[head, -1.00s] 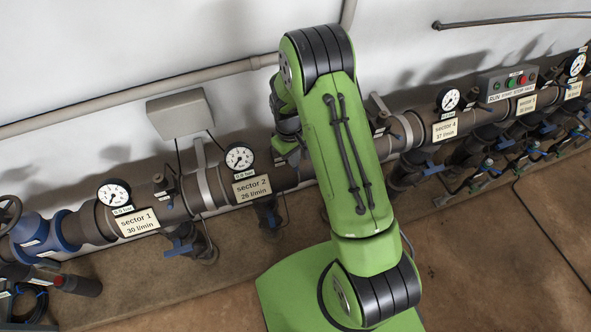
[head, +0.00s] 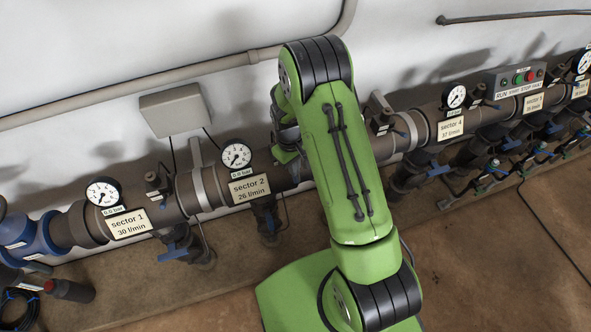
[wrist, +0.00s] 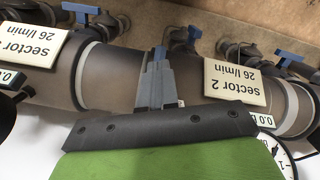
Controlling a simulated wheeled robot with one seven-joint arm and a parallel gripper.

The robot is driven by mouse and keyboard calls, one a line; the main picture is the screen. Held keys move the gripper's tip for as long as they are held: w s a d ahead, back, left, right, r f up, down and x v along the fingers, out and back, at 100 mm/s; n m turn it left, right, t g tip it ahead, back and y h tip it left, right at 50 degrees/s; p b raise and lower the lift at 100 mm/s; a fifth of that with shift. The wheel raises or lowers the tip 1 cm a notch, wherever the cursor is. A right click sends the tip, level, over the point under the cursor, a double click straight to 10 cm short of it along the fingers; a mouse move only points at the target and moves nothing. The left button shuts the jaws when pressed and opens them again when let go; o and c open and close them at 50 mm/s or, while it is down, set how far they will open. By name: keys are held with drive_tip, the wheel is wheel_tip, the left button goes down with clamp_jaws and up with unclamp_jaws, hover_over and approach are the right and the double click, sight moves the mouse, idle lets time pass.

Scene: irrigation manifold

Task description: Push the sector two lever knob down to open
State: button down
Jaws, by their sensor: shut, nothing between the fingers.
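The sector 2 label (head: 249,187) is on the brown pipe. In the head view my arm hides most of the gripper.
The sector 2 gauge (head: 236,156) stands above its label. The sector 1 label (head: 128,222) and a blue lever (head: 173,249) are to the left. A grey box (head: 176,110) is on the wall. The sector 4 label (head: 451,128) and a button box (head: 519,80) are to the right.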

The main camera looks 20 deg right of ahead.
drive_tip(key=shift+r, duration=0.2)
drive_tip(key=shift+w+a+r, duration=0.25)
drive_tip(key=shift+w+a, duration=0.05)
drive_tip(key=shift+w, duration=0.4)
drive_tip(key=shift+w+a+r, duration=0.25)
drive_tip(key=shift+w+a, duration=0.05)
drive_tip(key=shift+w, duration=0.4)
wheel_tip(320, 180, up, 16)
drive_tip(key=w, duration=0.1)
drive_tip(key=shift+w+a+f, duration=0.15)
drive_tip(key=shift+w+a, duration=0.05)
drive_tip(key=shift+a, duration=0.1)
